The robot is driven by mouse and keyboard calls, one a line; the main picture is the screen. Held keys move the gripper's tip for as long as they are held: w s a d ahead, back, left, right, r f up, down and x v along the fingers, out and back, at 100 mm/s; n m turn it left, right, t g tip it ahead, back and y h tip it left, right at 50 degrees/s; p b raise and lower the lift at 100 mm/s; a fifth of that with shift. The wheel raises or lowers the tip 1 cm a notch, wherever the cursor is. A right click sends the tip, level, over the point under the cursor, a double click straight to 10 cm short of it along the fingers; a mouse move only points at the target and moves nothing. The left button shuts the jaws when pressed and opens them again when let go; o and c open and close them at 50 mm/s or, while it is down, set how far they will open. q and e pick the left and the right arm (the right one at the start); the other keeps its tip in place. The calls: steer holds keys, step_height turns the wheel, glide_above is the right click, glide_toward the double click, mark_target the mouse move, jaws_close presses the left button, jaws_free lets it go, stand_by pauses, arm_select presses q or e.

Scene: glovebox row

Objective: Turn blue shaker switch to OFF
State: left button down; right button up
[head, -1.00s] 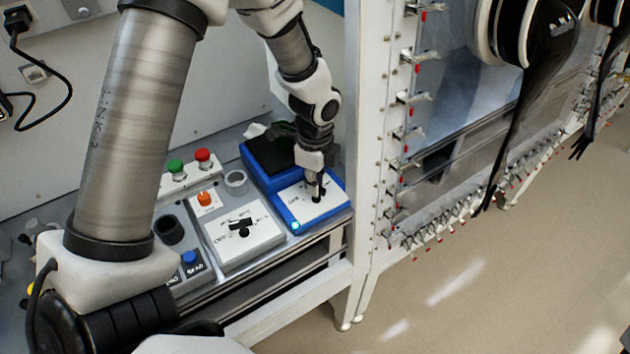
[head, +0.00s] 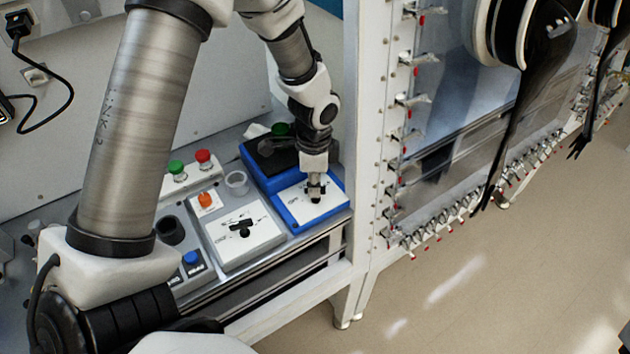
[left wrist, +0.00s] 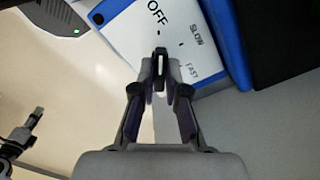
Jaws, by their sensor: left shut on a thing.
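The blue shaker (head: 331,216) stands at the right end of the bench, with a white panel (head: 300,209) and a black top (head: 262,160). My left gripper (head: 315,198) points down over the panel and is shut on the shaker's switch knob. In the left wrist view, the fingertips (left wrist: 160,85) hold the black knob (left wrist: 160,56). Its white pointer line runs up towards the OFF print (left wrist: 155,12); SLOW and FAST are printed to the right. No lit lamp shows on the shaker's front corner in the head view. My right gripper is out of view.
A grey device (head: 256,246) with its own black switch stands just left of the shaker. Green, red and orange knobs and a cup (head: 237,181) are close by. The glovebox frame (head: 368,150), with clamps and hanging black gloves, rises at the right.

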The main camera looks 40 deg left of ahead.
arm_select(q)
steer(key=shift+s+f+n, duration=0.15)
steer(key=shift+s+n, duration=0.1)
steer(key=shift+n, duration=0.25)
steer(key=c, duration=1.3)
jaws_free()
steer(key=shift+o, duration=0.5)
steer(key=shift+a, duration=0.1)
steer(key=shift+w, duration=0.1)
steer(key=shift+w+r, duration=0.1)
steer(key=shift+r, duration=0.4)
step_height(320, 180, up, 11)
